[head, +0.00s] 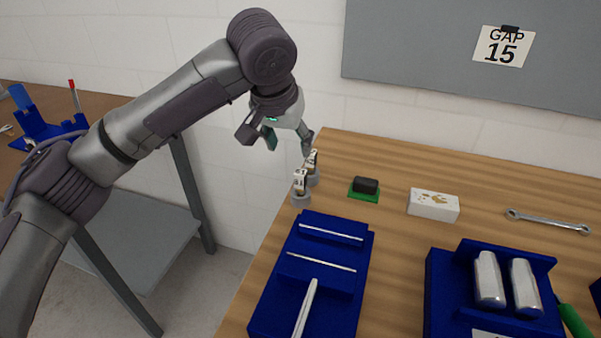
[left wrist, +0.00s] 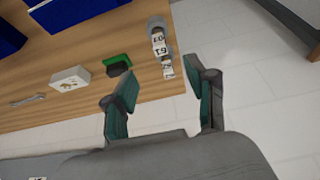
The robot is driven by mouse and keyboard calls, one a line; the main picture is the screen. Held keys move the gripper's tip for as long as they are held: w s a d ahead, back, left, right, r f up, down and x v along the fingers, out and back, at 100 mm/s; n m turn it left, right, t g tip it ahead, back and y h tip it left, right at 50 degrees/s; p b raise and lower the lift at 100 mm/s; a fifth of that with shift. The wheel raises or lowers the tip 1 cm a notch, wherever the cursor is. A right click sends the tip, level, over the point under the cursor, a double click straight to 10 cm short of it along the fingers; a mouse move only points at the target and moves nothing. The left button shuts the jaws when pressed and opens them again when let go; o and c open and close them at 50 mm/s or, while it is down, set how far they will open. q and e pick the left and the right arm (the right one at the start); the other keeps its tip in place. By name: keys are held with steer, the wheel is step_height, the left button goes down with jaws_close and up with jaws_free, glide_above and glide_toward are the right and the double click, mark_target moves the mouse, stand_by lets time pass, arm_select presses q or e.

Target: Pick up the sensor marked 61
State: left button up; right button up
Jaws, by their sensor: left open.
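Two small sensors with white labelled tops and grey round bases stand close together at the table's left edge: a nearer one (head: 300,188) and a farther one (head: 313,167). In the left wrist view a label reading 61 (left wrist: 160,49) shows on this pair, with another label (left wrist: 168,70) too small to read. I cannot tell for sure which sensor in the head view bears 61. My left gripper (head: 288,139) is open and empty, just above and behind the sensors. Its spread fingers (left wrist: 160,88) show in the left wrist view, apart from the sensors.
A black block on a green pad (head: 366,189), a white box (head: 433,205) and a wrench (head: 548,221) lie to the right. A blue slotted holder (head: 262,318) and a blue stand with metal cylinders (head: 440,290) are in front. The table's left edge is close.

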arm_select(q)
glide_toward(300, 173)
steer(key=w+f, duration=0.2)
steer(key=f, duration=0.3)
steer(key=shift+w+d+f+p, duration=0.1)
steer(key=shift+w+f+p, duration=0.1)
steer(key=shift+p, duration=0.1)
steer(key=shift+w+f, duration=0.2)
steer(key=shift+f, duration=0.1)
steer(key=x, duration=0.2)
steer(key=p+x, duration=0.1)
steer(key=x, duration=0.1)
steer(key=shift+s+d+f, duration=0.1)
steer(key=shift+s+d, duration=0.1)
steer(key=shift+d, duration=0.1)
steer(key=shift+w+f, duration=0.2)
steer(key=shift+f, duration=0.1)
steer(key=shift+r, duration=0.1)
steer(key=c, duration=0.9)
jaws_close()
arm_select(e)
steer(key=shift+w+d+r, duration=0.1)
steer(key=shift+w+r, duration=0.5)
steer(key=shift+r, duration=0.1)
